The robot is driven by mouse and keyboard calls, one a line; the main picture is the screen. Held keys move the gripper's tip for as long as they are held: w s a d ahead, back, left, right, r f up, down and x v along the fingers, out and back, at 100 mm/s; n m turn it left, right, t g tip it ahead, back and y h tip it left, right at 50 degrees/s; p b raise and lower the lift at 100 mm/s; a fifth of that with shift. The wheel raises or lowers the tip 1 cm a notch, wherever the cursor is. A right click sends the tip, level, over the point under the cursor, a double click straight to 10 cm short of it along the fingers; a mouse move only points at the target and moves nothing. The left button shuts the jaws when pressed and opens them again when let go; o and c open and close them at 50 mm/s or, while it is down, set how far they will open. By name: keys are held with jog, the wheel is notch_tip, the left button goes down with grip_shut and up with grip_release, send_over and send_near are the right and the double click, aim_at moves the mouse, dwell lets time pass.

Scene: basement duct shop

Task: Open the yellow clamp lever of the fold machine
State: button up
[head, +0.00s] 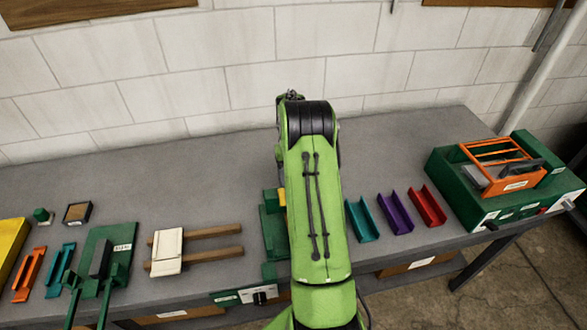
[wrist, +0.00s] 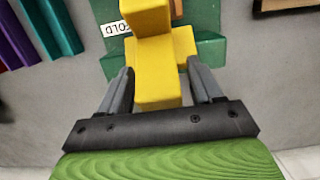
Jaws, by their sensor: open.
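The fold machine is a green block in the middle of the bench, mostly hidden behind my arm in the head view (head: 274,236). In the wrist view its green body (wrist: 207,22) and a "FOLD" label, seen upside down, show at the top. The yellow clamp lever (wrist: 156,72) stands between my fingers in the wrist view; a small yellow part (head: 282,198) shows beside my arm in the head view. My gripper (wrist: 160,70) is open, with a finger on each side of the lever. I cannot tell whether either finger touches it. My arm hides the gripper in the head view.
Teal (head: 362,220), purple (head: 395,212) and red (head: 427,206) channels lie right of my arm. A green machine (head: 460,200) with an orange frame (head: 500,168) stands far right. A cream plate (head: 168,251) on wooden bars and a green fixture (head: 113,250) are left. The back of the bench is clear.

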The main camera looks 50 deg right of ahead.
notch_tip(320, 180, up, 15)
jog(key=w+d+p, duration=0.1)
jog(key=w, duration=0.1)
jog(key=shift+d+r, duration=0.15)
jog(key=shift+d, duration=0.05)
